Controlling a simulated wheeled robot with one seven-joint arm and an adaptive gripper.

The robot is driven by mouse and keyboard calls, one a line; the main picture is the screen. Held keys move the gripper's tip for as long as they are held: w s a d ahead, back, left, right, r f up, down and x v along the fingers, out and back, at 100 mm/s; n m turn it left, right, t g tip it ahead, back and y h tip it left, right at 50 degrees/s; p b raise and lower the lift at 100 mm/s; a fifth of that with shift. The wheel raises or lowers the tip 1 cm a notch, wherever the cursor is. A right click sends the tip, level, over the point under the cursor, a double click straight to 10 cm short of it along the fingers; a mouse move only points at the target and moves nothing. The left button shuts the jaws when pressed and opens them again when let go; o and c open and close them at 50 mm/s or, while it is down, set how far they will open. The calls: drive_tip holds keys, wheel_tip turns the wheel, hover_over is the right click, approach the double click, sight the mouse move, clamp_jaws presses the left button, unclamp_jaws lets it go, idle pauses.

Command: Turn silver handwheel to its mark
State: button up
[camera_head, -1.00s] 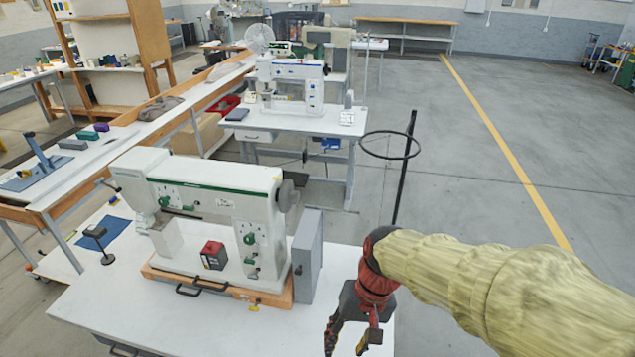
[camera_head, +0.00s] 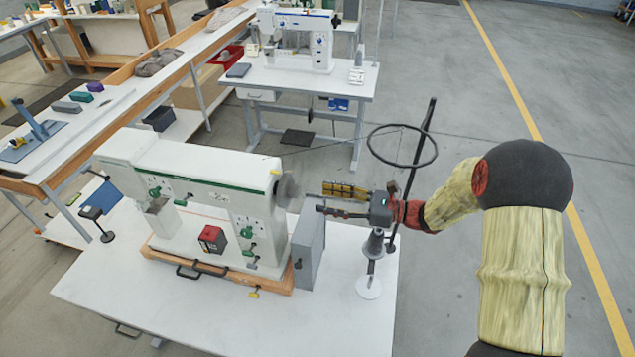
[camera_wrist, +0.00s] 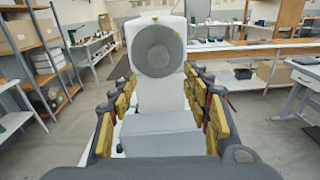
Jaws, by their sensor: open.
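The silver handwheel (camera_head: 289,188) sits on the right end of the white sewing machine (camera_head: 190,185). In the wrist view the handwheel (camera_wrist: 158,51) is a round grey disc seen face-on, straight ahead. A small yellow mark (camera_wrist: 155,18) shows on the machine's end just above the wheel. My gripper (camera_head: 325,198) is to the right of the wheel, pointing left at it. In the wrist view my gripper (camera_wrist: 162,95) is open, with yellow-padded fingers on both sides and nothing between them. The fingers appear short of the wheel, not touching it.
A grey box-like panel (camera_head: 308,248) stands on the white table (camera_head: 230,318), below the wheel. A red-and-black block (camera_head: 212,238) lies at the machine's front.

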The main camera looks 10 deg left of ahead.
sight(298, 192)
drive_tip(key=shift+m, duration=0.4)
drive_tip(key=a, duration=0.5)
drive_tip(key=w+a+r, duration=0.1)
drive_tip(key=a, duration=0.2)
drive_tip(key=shift+c, duration=0.8)
drive_tip(key=c, duration=1)
